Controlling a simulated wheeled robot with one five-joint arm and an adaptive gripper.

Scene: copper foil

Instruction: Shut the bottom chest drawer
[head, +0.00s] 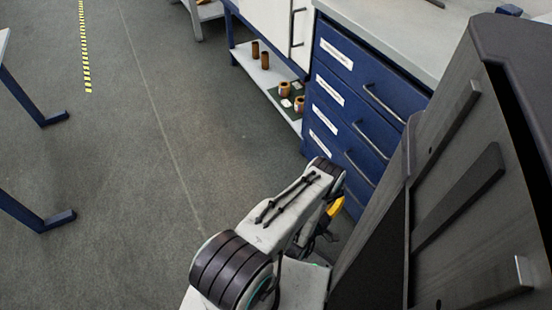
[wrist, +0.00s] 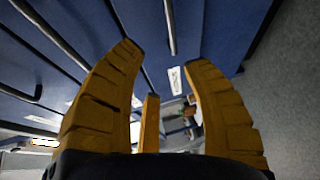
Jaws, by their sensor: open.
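The blue drawer chest (head: 345,75) stands at the right of the head view, with several fronts bearing white labels and metal bar handles. Its lowest front (head: 318,146) is mostly hidden behind my arm; I cannot tell how far it stands out. My gripper (wrist: 166,52) has its yellow fingers spread, with nothing between them. In the head view only a bit of yellow finger (head: 335,206) shows, low in front of the chest. In the wrist view, tilted blue fronts fill the background, with a bar handle (wrist: 171,25) beyond the fingertips. Contact with the chest is unclear.
A low shelf (head: 262,78) left of the chest holds several brown and copper-coloured rolls. A grey worktop (head: 400,30) covers the chest. Blue table legs (head: 40,215) stand at the far left. The grey floor (head: 150,150) between is clear.

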